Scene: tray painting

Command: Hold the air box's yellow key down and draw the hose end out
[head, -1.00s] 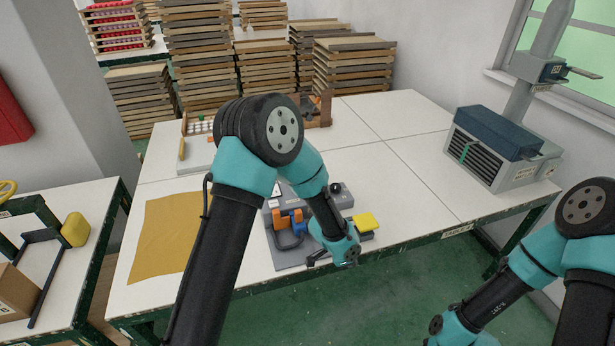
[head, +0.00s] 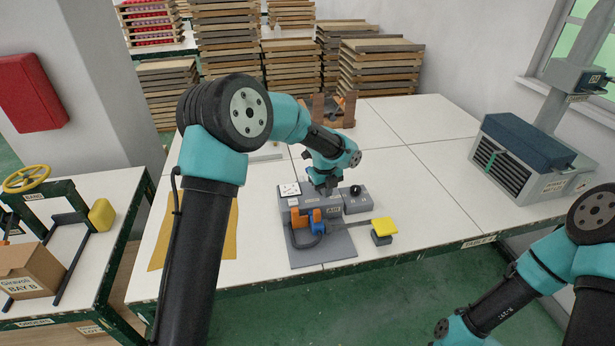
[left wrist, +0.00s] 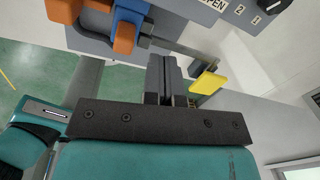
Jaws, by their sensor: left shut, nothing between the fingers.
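The grey air box (head: 335,204), marked AIR, stands on a grey base plate (head: 328,252) near the table's front edge. A blue piece (head: 316,214) sits beside orange pieces (head: 305,221) on its front, with a dark hose loop (head: 303,240) below. I cannot tell where the hose end sits. The yellow key (head: 384,225) is on a small dark block at the box's right; it also shows in the left wrist view (left wrist: 208,82). My left gripper (head: 326,190) is above the box's back, shut and empty, apart from the key.
A mustard cloth (head: 220,240) lies left of the box. A grey-blue vented unit (head: 520,155) stands at the table's right. Stacked wooden trays (head: 380,75) stand behind. The table between box and vented unit is clear.

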